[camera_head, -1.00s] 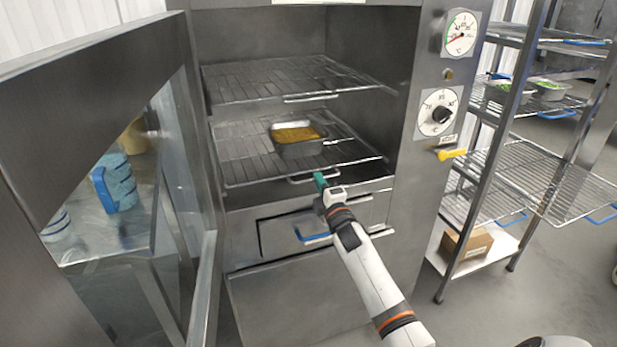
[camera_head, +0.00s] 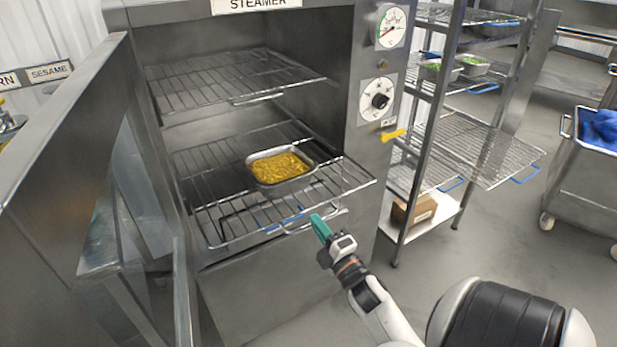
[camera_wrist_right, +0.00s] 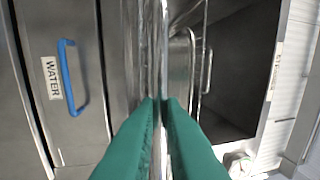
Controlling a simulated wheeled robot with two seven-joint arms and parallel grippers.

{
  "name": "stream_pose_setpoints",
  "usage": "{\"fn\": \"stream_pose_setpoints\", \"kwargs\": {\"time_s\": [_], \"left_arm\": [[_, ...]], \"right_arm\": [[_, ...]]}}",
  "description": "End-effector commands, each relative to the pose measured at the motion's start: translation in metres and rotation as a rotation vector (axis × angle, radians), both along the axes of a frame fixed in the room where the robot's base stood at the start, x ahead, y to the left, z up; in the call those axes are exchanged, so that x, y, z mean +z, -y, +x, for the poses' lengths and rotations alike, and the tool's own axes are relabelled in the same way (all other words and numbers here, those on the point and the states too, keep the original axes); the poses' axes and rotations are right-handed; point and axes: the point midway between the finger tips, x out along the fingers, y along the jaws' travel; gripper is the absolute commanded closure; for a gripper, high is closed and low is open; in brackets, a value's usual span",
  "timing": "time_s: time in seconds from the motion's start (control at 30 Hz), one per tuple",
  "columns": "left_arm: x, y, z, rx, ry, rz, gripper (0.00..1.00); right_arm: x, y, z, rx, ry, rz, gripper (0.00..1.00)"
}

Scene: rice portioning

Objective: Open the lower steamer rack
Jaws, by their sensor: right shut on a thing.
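The lower steamer rack (camera_head: 343,178), a wire shelf, sticks out forward from the steamer in the head view. A metal pan (camera_head: 280,168) of yellow food sits on it. My right gripper (camera_head: 318,224), with green fingers, is at the rack's front edge. In the right wrist view its fingers (camera_wrist_right: 160,104) are shut on a thin metal bar of the rack front. The upper rack (camera_head: 230,82) is inside the steamer. My left gripper is not in view.
The steamer door (camera_head: 70,170) stands open on the left. The WATER drawer's blue handle (camera_wrist_right: 73,77) is below the rack. A shelf unit (camera_head: 425,150) with wire racks and pans stands on the right, and a cart (camera_head: 585,180) beyond it. Floor between them is clear.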

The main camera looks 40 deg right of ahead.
Motion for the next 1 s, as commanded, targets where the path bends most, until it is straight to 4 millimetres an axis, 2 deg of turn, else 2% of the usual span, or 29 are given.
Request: {"fn": "stream_pose_setpoints", "kwargs": {"time_s": [0.2, 0.57, 0.6, 0.7, 1.0], "left_arm": [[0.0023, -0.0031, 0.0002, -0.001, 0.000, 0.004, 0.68], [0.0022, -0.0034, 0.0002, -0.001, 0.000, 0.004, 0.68], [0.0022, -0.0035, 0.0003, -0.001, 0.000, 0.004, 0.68], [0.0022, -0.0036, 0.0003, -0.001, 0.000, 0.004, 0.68], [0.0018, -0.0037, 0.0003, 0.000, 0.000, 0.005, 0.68]], "right_arm": [[-0.0008, -0.0025, -0.0117, -0.002, -0.002, 0.001, 1.00], [-0.0009, -0.0027, -0.0126, -0.001, -0.002, 0.001, 1.00], [-0.0009, -0.0027, -0.0126, -0.001, -0.002, 0.001, 0.88], [-0.0009, -0.0028, -0.0125, -0.001, -0.001, 0.000, 0.72], [-0.0010, -0.0030, -0.0133, -0.001, -0.001, 0.000, 0.70]]}}
